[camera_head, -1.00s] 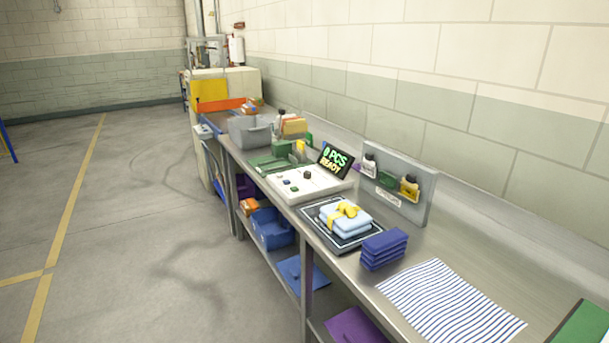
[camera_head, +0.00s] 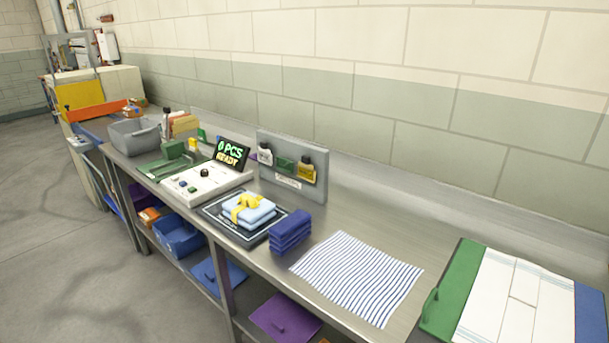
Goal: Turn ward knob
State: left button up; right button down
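A white control panel (camera_head: 198,187) lies on the steel workbench, left of the middle of the head view. It has a black knob (camera_head: 204,173) towards its back and a few small coloured buttons at its front left. Neither of my grippers is in view.
On the bench (camera_head: 258,272) are a dark tray (camera_head: 216,217) with folded light-blue cloths (camera_head: 248,213), stacked blue cloths (camera_head: 290,231), a striped cloth (camera_head: 357,277), a grey upright board (camera_head: 313,187), a grey bin (camera_head: 135,137) and a green-edged board (camera_head: 456,281). Bins and folders fill the lower shelf.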

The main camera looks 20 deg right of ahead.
aim_at(204, 173)
jog(key=i+j, duration=0.35)
jog(key=i+j+u, duration=0.15)
jog(key=i+j, duration=0.15)
jog(key=i, duration=0.2)
